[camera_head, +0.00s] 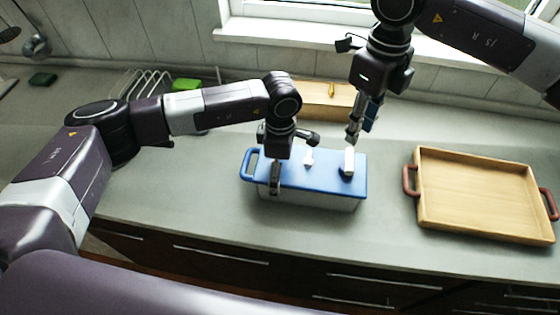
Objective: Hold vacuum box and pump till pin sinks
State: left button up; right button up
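The vacuum box (322,184) stands on the counter, with a blue lid, a pale body and a blue handle at its left end. A small white part (308,157) sits on the middle of the lid; I cannot tell if it is the pin. A white upright piece (349,160) with a dark base stands at the lid's right. My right gripper (352,138) points down right above that piece; whether it grips it is unclear. My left gripper (275,185) points down at the box's left front side, overlapping the lid edge; its fingers are partly hidden.
A wooden tray (485,236) with reddish-brown handles lies to the right. A wooden box (312,106) stands behind the vacuum box. A wire rack (142,84) and a green item (187,85) are at the back left. Counter is bare between box and tray.

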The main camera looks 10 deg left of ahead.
pick_arm(q)
jog(key=shift+f, duration=0.75)
